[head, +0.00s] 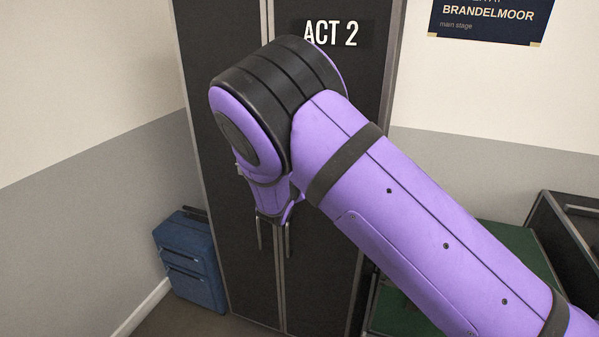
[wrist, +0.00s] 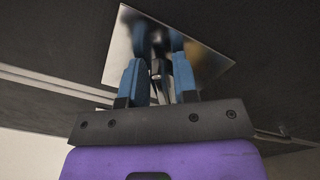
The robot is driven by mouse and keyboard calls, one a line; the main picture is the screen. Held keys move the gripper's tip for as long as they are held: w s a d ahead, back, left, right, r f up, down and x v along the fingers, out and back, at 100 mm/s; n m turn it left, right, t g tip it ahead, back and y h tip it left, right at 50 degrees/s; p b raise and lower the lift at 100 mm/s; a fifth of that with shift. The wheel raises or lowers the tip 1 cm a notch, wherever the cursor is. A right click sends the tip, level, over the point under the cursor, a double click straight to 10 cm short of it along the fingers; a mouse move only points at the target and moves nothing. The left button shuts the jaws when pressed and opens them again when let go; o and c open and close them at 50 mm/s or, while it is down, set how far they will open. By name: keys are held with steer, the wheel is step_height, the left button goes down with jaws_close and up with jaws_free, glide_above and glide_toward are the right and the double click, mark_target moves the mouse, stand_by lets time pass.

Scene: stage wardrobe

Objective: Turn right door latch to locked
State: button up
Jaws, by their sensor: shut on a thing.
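The dark wardrobe has a right door (head: 322,262) and a left door (head: 232,190) that meet at a vertical seam. In the wrist view, a shiny metal plate (wrist: 121,55) sits on a dark door surface. A small latch (wrist: 156,68) stands out from the plate. My gripper (wrist: 158,73) has its blue fingers on both sides of the latch and is shut on it. The latch's exact angle is hard to tell, as the fingers cover part of it. In the head view, my arm hides the latch and fingers.
Two vertical door handles (head: 287,238) hang just below my wrist. A blue suitcase (head: 190,257) stands at the left by the wall. A green-topped case (head: 505,245) and a dark case (head: 570,230) stand at the right. An "ACT 2" sign (head: 331,33) is on the wardrobe.

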steer(key=m, duration=0.4)
steer(key=shift+d+f+m, duration=0.2)
steer(key=shift+f+m, duration=0.05)
steer(key=shift+m, duration=0.05)
steer(key=shift+f+m, duration=0.25)
steer(key=shift+m, duration=1.15)
steer(key=o, duration=0.6)
steer(key=shift+o, duration=0.2)
steer(key=shift+s, duration=0.1)
steer(key=v, duration=1)
steer(key=shift+s, duration=0.35)
steer(key=shift+a, duration=0.15)
